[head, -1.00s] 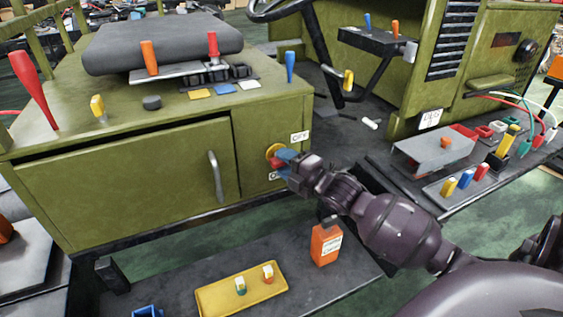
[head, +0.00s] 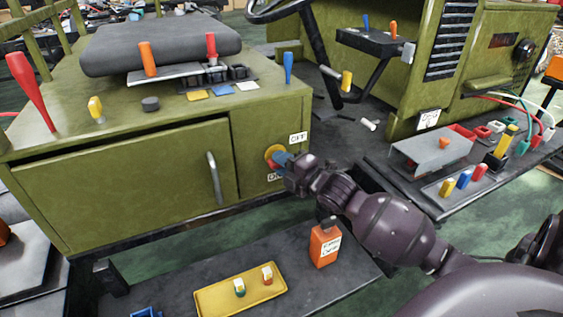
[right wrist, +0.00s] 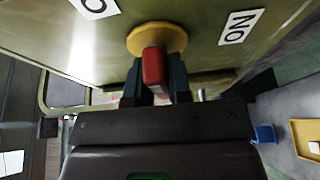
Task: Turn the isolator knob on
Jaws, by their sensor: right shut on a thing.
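The isolator knob is a red handle on a round yellow plate (head: 273,151) on the right part of the green cabinet's front. In the right wrist view the red handle (right wrist: 153,66) stands out from the yellow disc (right wrist: 157,38), between two blue-grey fingers. My right gripper (head: 283,160) is shut on this handle and partly hides it in the head view. An OFF label (head: 298,138) is above right of the knob. The ON label (head: 275,177) is below it, partly covered, and is clear in the right wrist view (right wrist: 241,26). My left gripper is out of view.
The cabinet door (head: 125,185) with its grey handle (head: 214,178) is left of the knob. Below are a yellow tray (head: 215,303) with two small pieces and an orange bottle (head: 324,246). A bench with a grey cover (head: 425,150) and coloured parts is at right.

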